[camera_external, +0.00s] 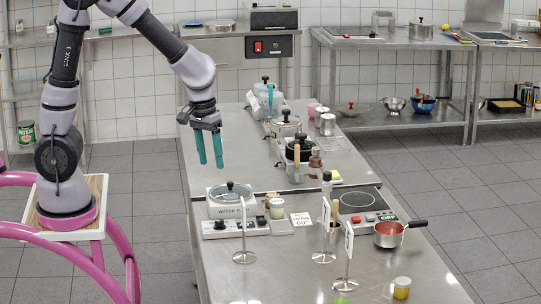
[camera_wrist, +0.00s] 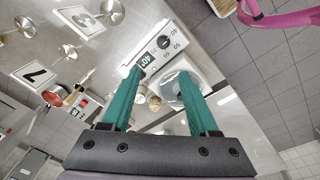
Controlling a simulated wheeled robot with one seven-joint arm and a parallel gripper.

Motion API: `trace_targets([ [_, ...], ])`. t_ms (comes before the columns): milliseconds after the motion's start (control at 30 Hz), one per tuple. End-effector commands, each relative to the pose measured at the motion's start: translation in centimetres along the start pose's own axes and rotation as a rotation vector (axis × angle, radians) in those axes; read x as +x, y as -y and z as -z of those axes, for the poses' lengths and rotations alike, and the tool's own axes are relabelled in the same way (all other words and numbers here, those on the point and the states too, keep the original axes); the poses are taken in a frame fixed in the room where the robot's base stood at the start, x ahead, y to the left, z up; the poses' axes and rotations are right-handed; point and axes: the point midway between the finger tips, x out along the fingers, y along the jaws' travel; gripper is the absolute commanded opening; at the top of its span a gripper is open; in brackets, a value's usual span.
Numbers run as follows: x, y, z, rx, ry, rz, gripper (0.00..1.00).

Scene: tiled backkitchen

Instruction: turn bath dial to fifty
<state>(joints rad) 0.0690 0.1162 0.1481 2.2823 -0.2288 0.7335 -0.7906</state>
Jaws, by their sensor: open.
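The water bath (camera_external: 222,211) stands near the left edge of the steel table, with a lidded round vessel on top and a control panel in front. In the wrist view its white panel shows the bath dial (camera_wrist: 164,42), a dark round knob ringed by numbers that include 50 and 60. Beside it is a small dark display (camera_wrist: 143,60) that seems to read 40. I cannot tell exactly where the dial points. My gripper (camera_external: 211,166) has two teal fingers, apart and empty, pointing down above and behind the bath. In the wrist view its fingertips (camera_wrist: 160,74) are clear of the dial.
Numbered signs on round metal stands (camera_external: 243,257) stand in front of the bath. Pots and bottles stand behind.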

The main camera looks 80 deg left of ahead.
Motion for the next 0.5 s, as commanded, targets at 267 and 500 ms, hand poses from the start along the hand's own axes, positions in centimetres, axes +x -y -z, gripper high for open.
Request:
trace_targets([
  [267, 6.8, -0.2, 0.9, -0.254, 0.074, 0.078, 0.61],
  [500, 9.2, -0.1, 0.7, -0.277, 0.081, 0.087, 0.61],
])
